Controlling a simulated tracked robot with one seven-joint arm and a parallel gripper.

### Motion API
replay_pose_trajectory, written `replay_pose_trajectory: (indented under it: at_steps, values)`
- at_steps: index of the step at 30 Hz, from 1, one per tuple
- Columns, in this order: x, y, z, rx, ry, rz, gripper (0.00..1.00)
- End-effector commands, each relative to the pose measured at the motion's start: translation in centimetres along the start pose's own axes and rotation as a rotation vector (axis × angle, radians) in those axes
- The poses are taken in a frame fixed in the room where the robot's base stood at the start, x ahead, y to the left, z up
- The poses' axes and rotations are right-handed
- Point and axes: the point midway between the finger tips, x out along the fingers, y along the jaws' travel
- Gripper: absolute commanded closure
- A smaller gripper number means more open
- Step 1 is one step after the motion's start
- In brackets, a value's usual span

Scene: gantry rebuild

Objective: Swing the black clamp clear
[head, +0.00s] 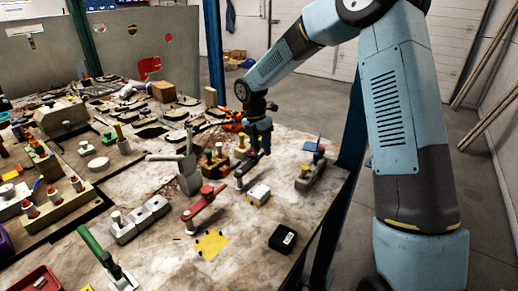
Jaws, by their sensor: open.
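My gripper (260,147) is open and points down over the back right part of the table. A dark bar that looks like the black clamp (247,168) lies just below and to the left of the fingertips, slanting toward the front left. Its far end is hidden behind my gripper. I cannot tell whether the fingers touch it or stand around it.
A red clamp (204,204) lies to the front left, and a grey upright clamp (187,172) stands left. The table's right front is mostly clear.

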Motion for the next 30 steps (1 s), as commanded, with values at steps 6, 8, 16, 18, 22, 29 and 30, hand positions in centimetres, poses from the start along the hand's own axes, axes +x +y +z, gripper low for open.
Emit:
replay_pose_trajectory:
  at_steps: [6,8,16,18,22,29,30]
  values:
    - [-3.2,0.0,0.2,0.003,-0.002,0.003,0.60]
    - [-4.5,0.0,0.2,0.003,-0.002,0.002,0.60]
    - [-9.7,0.1,0.2,0.002,-0.001,0.003,0.60]
    - [-10.8,0.1,0.2,0.001,0.000,0.002,0.60]
    - [-12.2,0.1,0.2,0.000,0.001,0.001,0.60]
    - [-13.2,0.1,0.2,-0.001,0.002,-0.001,0.60]
    - [-13.2,0.1,0.1,-0.001,0.002,-0.001,0.60]
